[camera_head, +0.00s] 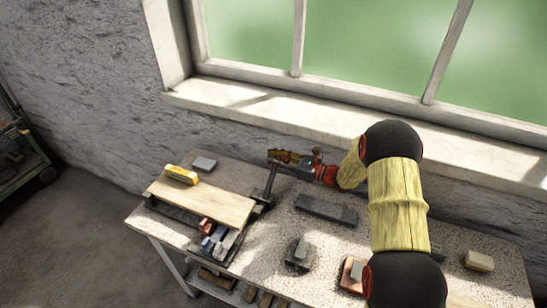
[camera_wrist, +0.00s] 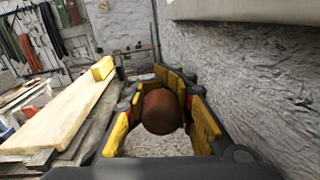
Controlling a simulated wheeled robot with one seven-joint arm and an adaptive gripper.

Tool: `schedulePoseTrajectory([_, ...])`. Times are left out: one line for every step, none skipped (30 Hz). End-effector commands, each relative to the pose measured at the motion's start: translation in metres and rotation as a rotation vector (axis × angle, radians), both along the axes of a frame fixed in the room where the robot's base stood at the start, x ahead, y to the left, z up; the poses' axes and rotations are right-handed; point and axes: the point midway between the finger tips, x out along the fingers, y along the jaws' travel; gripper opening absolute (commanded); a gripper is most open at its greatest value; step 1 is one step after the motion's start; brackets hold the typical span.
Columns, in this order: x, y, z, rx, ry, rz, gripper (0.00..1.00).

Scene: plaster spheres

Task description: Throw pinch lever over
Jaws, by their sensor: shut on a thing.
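The pinch lever (camera_head: 271,181) is a dark rod standing slightly tilted at the right end of the wooden board on the workbench. Its rust-brown rounded end (camera_wrist: 162,112) shows in the wrist view between the yellow finger pads. My gripper (camera_head: 281,157) reaches in from the right at the lever's top and is shut on it. It also shows in the wrist view (camera_wrist: 165,95), with a pad on each side of the brown end. The fingers hide part of the lever's top in the head view.
The wooden board (camera_head: 205,203) carries a yellow block (camera_head: 181,175). A grey block (camera_head: 204,163) lies behind it. A dark bar (camera_head: 326,210) and a small block (camera_head: 300,254) lie on the bench. The wall and window sill (camera_head: 270,108) are close behind my gripper.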

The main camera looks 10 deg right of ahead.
Motion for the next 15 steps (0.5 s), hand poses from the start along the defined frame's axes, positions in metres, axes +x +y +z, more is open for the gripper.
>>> schedulePoseTrajectory([-0.004, 0.002, 0.004, -0.015, -0.019, 0.0, 0.0])
schedulePoseTrajectory([-0.006, 0.003, 0.007, -0.026, -0.034, 0.001, 0.0])
schedulePoseTrajectory([-0.009, 0.005, 0.011, -0.042, -0.058, 0.0, 0.0])
schedulePoseTrajectory([-0.011, 0.007, 0.014, -0.055, -0.079, 0.001, 0.0])
schedulePoseTrajectory([-0.014, 0.008, 0.017, -0.069, -0.099, 0.001, 0.0])
schedulePoseTrajectory([-0.018, 0.011, 0.022, -0.087, -0.126, 0.002, 0.0])
schedulePoseTrajectory([-0.021, 0.013, 0.025, -0.101, -0.147, 0.001, 0.0])
schedulePoseTrajectory([-0.023, 0.014, 0.027, -0.115, -0.168, 0.001, 0.0])
schedulePoseTrajectory([-0.027, 0.017, 0.031, -0.133, -0.195, 0.001, 0.0])
schedulePoseTrajectory([-0.03, 0.019, 0.033, -0.146, -0.214, 0.001, 0.0])
schedulePoseTrajectory([-0.033, 0.021, 0.036, -0.159, -0.233, 0.001, 0.0])
schedulePoseTrajectory([-0.037, 0.023, 0.038, -0.175, -0.258, 0.001, 0.0])
schedulePoseTrajectory([-0.039, 0.025, 0.041, -0.188, -0.277, 0.001, 0.0])
schedulePoseTrajectory([-0.042, 0.027, 0.043, -0.201, -0.296, 0.001, 0.0])
schedulePoseTrajectory([-0.045, 0.03, 0.045, -0.216, -0.318, 0.001, 0.0])
